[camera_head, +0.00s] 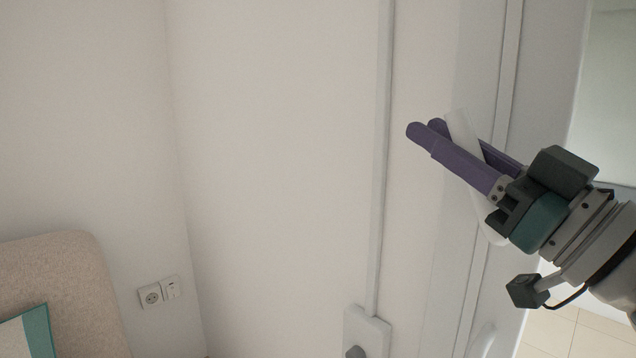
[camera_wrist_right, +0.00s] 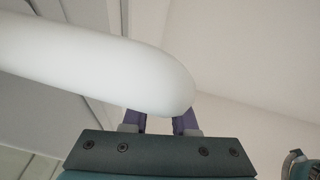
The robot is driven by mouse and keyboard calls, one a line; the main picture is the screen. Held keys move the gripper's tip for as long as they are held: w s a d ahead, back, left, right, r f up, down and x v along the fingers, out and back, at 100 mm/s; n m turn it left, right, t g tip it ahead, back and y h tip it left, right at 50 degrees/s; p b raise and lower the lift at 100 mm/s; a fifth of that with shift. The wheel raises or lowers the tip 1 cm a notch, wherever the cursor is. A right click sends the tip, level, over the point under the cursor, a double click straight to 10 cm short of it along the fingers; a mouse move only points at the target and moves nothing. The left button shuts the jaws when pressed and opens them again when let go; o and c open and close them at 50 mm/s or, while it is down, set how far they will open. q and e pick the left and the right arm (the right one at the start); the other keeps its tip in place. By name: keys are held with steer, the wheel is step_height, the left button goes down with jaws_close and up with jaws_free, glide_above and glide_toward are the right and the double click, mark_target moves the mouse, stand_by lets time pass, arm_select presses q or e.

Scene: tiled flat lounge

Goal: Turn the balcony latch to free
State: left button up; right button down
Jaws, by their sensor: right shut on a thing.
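The balcony latch (camera_head: 461,128) is a white, rounded bar, standing tilted in front of the pale door frame at the right of the head view. My right gripper (camera_head: 427,128) has its two purple fingers on either side of the bar and is shut on it. The fingertips reach past the bar to the left. In the right wrist view the latch (camera_wrist_right: 95,58) is large and close, with its rounded end just above the fingers (camera_wrist_right: 160,122), hiding their tips. My left gripper is not in view.
A white plate with a dark knob (camera_head: 355,352) is on the wall at the bottom, below a vertical conduit (camera_head: 380,170). Tiled floor (camera_head: 590,338) shows at lower right.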

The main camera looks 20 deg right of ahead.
steer(key=s+t+b, duration=0.1)
steer(key=b, duration=0.1)
steer(key=s+d+r+t+b, duration=0.1)
steer(key=t+b, duration=0.1)
steer(key=s+m+t+b, duration=0.1)
steer(key=b, duration=0.1)
steer(key=shift+s+d+r+t, duration=0.2)
steer(key=shift+s+r+t, duration=0.05)
steer(key=shift+r+t, duration=0.05)
steer(key=shift+s+r+m+t+b, duration=0.15)
steer(key=shift+s+m+t+b, duration=0.05)
steer(key=shift+m+t+b, duration=0.1)
steer(key=shift+d, duration=0.1)
steer(key=shift+r, duration=0.1)
steer(key=c, duration=0.7)
jaws_free()
